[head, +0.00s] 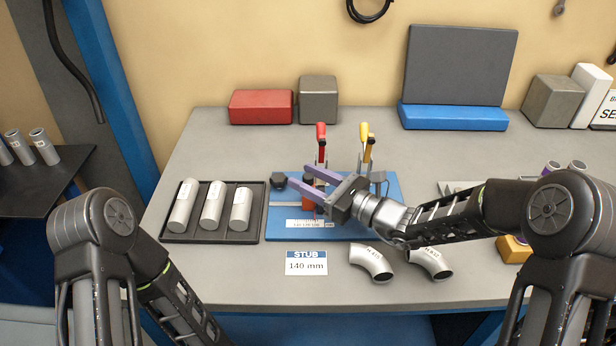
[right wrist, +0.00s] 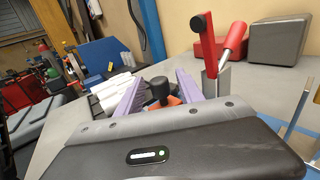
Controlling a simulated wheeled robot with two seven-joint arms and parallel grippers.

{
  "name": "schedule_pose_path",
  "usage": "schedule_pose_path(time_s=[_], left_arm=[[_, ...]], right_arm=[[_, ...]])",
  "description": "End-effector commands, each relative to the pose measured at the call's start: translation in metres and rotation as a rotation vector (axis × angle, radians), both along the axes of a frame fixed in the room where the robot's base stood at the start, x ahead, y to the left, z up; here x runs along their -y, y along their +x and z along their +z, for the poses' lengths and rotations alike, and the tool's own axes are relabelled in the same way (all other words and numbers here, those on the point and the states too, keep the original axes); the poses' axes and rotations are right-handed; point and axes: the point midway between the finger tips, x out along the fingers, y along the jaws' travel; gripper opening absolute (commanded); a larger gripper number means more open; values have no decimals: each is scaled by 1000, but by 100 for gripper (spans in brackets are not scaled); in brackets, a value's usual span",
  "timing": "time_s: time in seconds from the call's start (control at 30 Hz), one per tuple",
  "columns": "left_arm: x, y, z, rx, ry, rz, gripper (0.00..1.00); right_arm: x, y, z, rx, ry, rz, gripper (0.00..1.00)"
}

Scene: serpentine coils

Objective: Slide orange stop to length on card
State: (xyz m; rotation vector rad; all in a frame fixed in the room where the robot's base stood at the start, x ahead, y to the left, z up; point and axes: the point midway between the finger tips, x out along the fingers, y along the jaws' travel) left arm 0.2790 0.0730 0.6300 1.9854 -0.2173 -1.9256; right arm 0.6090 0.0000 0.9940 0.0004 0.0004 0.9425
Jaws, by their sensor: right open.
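The card (head: 306,267) lies on the table front and reads "STUB 140 mm". Behind it is the blue fixture board (head: 385,190) with a white number scale (head: 306,224) along its front. The orange stop (head: 309,181) shows only in part between the purple fingers of my right gripper (head: 299,175). In the right wrist view the orange stop (right wrist: 174,101) and a black knob (right wrist: 158,89) appear between the open fingers (right wrist: 160,82). I cannot tell whether the fingers touch the stop. My left gripper is outside the head view; only its arm shows.
A dark tray (head: 256,211) with three metal tubes stands left of the board. A red-handled clamp (head: 321,142) and a yellow-handled clamp (head: 368,150) rise behind the gripper. Two bent pipes (head: 372,262) (head: 431,262) lie at the front. Table left of the card is clear.

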Motion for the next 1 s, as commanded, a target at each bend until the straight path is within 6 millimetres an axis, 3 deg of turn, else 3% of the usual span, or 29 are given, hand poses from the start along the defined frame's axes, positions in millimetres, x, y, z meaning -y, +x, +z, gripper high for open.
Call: schedule_pose_path(time_s=[0.13,0.67,1.0], left_arm=[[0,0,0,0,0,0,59],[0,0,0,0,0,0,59],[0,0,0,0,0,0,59]], right_arm=[[0,0,0,0,0,0,44],[0,0,0,0,0,0,1],[0,0,0,1,-1,0,0]])
